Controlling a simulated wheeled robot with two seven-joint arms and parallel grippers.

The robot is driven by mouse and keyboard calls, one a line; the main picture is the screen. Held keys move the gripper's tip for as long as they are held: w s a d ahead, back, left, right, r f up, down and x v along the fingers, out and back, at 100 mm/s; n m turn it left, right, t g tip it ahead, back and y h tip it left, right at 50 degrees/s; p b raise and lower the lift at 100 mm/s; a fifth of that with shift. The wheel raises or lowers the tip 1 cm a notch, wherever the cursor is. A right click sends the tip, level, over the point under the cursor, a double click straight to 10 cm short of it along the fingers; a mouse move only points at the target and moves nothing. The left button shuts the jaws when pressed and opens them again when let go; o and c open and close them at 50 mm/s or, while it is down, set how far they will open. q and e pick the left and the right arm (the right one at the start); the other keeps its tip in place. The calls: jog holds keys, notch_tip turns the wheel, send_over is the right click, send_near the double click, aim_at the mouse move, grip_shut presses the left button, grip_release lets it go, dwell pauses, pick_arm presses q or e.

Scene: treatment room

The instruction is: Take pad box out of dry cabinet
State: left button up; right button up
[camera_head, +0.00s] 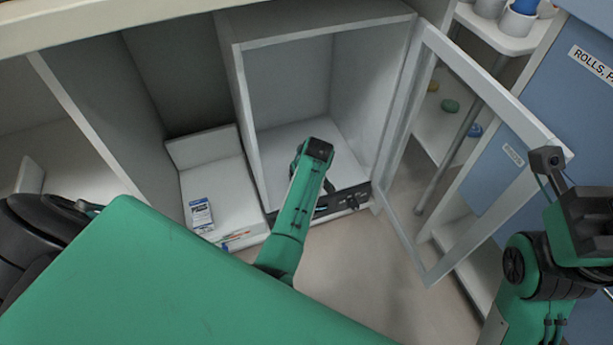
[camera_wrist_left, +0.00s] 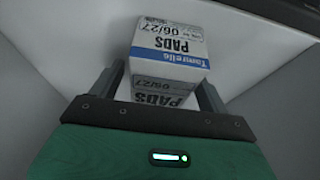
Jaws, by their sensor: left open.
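The dry cabinet (camera_head: 236,120) stands open at the centre of the head view, its glazed door (camera_head: 405,150) swung out to the right. My left gripper (camera_head: 316,152) reaches in through the front opening. The pad box (camera_wrist_left: 170,45), white with a blue band and "PADS" lettering, shows in the left wrist view. The left fingers (camera_wrist_left: 158,82) are apart, one on each side of the box's near part; I cannot tell whether they touch it. In the head view the box is hidden behind my gripper. My right gripper (camera_head: 555,165) is beside the door's outer edge, its jaws unclear.
A small white and blue box (camera_head: 200,214) and some thin coloured items (camera_head: 232,238) lie on a white ledge left of the cabinet. Shelves with cups and small objects (camera_head: 450,105) stand behind the door. A blue cabinet (camera_head: 560,110) is at the right. Floor shows in front.

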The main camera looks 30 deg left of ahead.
dwell(0.4)
pick_arm(q)
jog(key=shift+f, duration=0.1)
jog(key=shift+c, duration=0.9)
jog(key=c, duration=0.9)
